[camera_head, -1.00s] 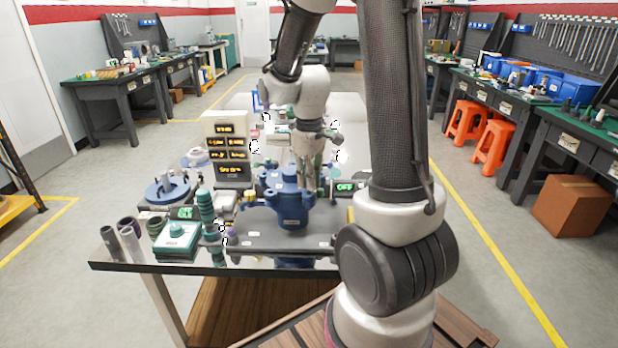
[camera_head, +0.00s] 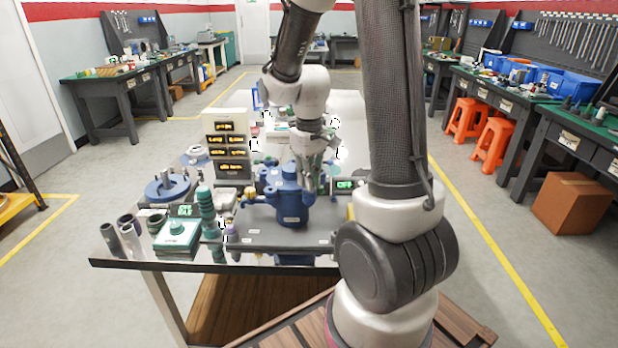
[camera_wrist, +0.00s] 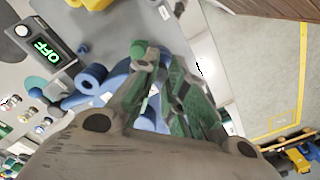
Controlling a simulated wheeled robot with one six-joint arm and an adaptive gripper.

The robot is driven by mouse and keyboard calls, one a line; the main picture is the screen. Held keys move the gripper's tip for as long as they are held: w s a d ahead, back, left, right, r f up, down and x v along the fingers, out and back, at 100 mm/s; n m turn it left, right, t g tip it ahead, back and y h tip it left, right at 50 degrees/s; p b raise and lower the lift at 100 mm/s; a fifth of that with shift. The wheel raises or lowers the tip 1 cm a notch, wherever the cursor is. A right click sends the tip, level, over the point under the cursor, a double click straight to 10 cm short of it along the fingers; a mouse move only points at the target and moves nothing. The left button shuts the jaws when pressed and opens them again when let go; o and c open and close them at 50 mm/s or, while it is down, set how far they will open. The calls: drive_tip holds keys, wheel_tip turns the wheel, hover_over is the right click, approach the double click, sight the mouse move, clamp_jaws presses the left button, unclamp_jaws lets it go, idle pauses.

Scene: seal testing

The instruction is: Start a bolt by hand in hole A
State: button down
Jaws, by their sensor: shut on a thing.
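The blue flanged body (camera_head: 290,208) stands upright on the dark plate (camera_head: 262,238) near the front of the table. It also shows in the wrist view (camera_wrist: 118,82), partly hidden behind my fingers. My gripper (camera_head: 313,184) points down at the right side of the blue body, close to its upper flange. In the wrist view my gripper (camera_wrist: 160,68) has its green-grey fingers closed together over the blue body. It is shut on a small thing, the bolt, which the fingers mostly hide. I cannot make out hole A or whether the bolt touches it.
A green stacked column (camera_head: 206,212), a teal box (camera_head: 177,238) and grey cylinders (camera_head: 122,238) stand at the left front. A labelled panel (camera_head: 229,145) rises behind.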

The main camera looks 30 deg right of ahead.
drive_tip(key=shift+m, duration=0.3)
drive_tip(key=m, duration=0.3)
drive_tip(key=shift+m, duration=0.4)
drive_tip(key=shift+m, duration=0.6)
drive_tip(key=c, duration=1.9)
unclamp_jaws()
drive_tip(key=shift+m, duration=0.4)
drive_tip(key=o, duration=0.5)
